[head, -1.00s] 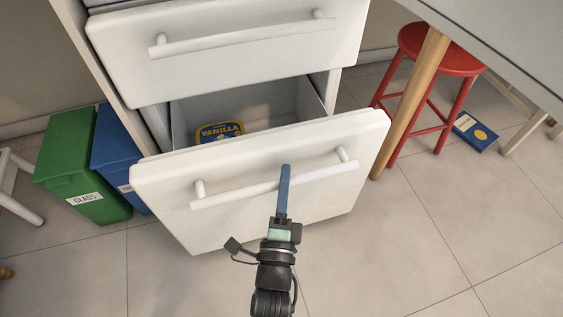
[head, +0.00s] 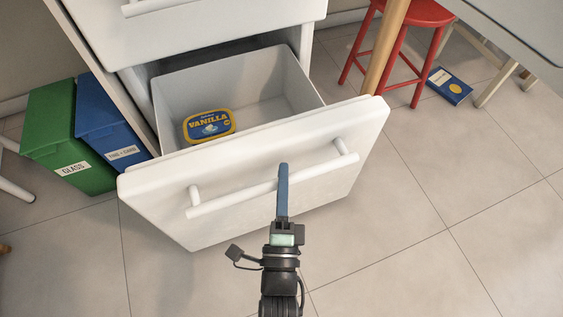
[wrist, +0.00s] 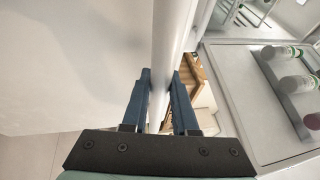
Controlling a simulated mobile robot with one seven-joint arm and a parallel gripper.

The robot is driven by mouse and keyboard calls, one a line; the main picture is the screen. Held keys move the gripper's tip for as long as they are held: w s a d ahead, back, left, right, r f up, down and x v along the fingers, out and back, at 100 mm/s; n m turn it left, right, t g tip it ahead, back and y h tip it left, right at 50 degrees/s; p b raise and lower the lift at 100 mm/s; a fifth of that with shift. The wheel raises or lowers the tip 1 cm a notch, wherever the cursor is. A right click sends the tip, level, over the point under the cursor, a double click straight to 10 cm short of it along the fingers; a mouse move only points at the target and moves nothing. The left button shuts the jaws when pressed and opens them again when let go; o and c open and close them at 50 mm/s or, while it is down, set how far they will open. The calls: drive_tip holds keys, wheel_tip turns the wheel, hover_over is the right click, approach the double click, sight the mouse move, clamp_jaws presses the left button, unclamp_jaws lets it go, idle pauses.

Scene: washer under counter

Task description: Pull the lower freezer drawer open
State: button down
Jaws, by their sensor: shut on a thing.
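The lower freezer drawer (head: 350,190) is pulled well out, and its inside shows from above. A tub marked VANILLA (head: 208,125) lies in it near the left. The drawer's white bar handle (head: 235,201) runs across its front on two posts. My gripper (head: 283,180) is shut on this handle near its middle. In the wrist view the handle bar (wrist: 165,65) passes between the two blue fingers (wrist: 160,100). The upper drawer (head: 200,30) above is shut or nearly so; its full front is cut off by the frame.
A green GLASS bin (head: 55,130) and a blue bin (head: 105,120) stand left of the freezer. A red stool (head: 425,12), a wooden table leg (head: 385,50) and a blue box (head: 449,86) are at the right. The tiled floor around my arm is clear.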

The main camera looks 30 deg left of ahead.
drive_tip(key=c, duration=0.7)
unclamp_jaws()
drive_tip(key=shift+s, duration=0.1)
drive_tip(key=p+v, duration=0.4)
drive_tip(key=v, duration=0.9)
